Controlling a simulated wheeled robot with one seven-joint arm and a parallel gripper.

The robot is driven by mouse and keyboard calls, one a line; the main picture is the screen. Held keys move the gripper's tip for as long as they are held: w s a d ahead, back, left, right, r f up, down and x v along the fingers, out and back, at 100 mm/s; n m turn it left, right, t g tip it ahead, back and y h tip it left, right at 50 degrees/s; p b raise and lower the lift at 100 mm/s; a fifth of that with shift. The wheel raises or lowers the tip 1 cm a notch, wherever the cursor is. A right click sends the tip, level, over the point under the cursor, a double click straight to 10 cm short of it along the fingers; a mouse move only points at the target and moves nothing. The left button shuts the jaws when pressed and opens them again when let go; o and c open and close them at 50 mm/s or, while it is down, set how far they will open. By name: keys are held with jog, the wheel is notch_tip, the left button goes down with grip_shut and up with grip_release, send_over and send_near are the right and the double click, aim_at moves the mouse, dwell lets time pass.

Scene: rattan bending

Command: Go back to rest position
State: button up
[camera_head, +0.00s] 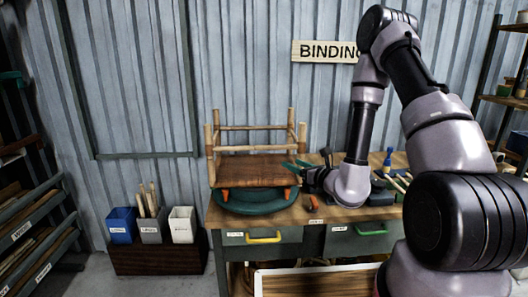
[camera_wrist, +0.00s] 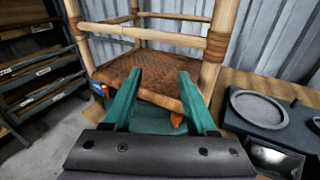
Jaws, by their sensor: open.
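My gripper (camera_wrist: 158,98) shows in the wrist view with two green fingers spread apart and nothing between them. In the head view my gripper (camera_head: 297,166) is over the workbench, at the right side of the rattan chair frame (camera_head: 252,128). The chair frame has light poles and a brown woven seat (camera_wrist: 140,72), which lies just beyond the fingertips in the wrist view. It stands on a round green base (camera_head: 256,201) with orange clamps. Whether the fingers touch the chair cannot be told.
The wooden workbench (camera_head: 340,213) holds tools to the right, with a grey round dish (camera_wrist: 262,108) close by. Racks (camera_head: 40,225) line the left; shelves stand at right.

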jog(key=s+a+r+n+g+y, duration=0.3)
jog(key=a+r+n+y, duration=0.3)
jog(key=r, duration=0.4)
jog(key=s+a+r+n+g, duration=0.3)
jog(key=s+r+n+g, duration=0.7)
jog(key=s+n+g, duration=0.3)
jog(key=s+d+r+n+t+h, duration=0.2)
jog(key=d+r+h, duration=0.1)
jog(key=d, duration=0.3)
jog(key=s+d+r+n+t+h, duration=0.2)
jog(key=s+d+n+t+h, duration=0.1)
jog(key=d+h, duration=0.2)
jog(key=s+d+r+n+t+h, duration=0.2)
jog(key=d+r+t+h, duration=0.1)
jog(key=d, duration=0.6)
jog(key=shift+s+r+n+h, duration=0.35)
jog(key=shift+s+n+h, duration=0.05)
jog(key=shift+h, duration=0.3)
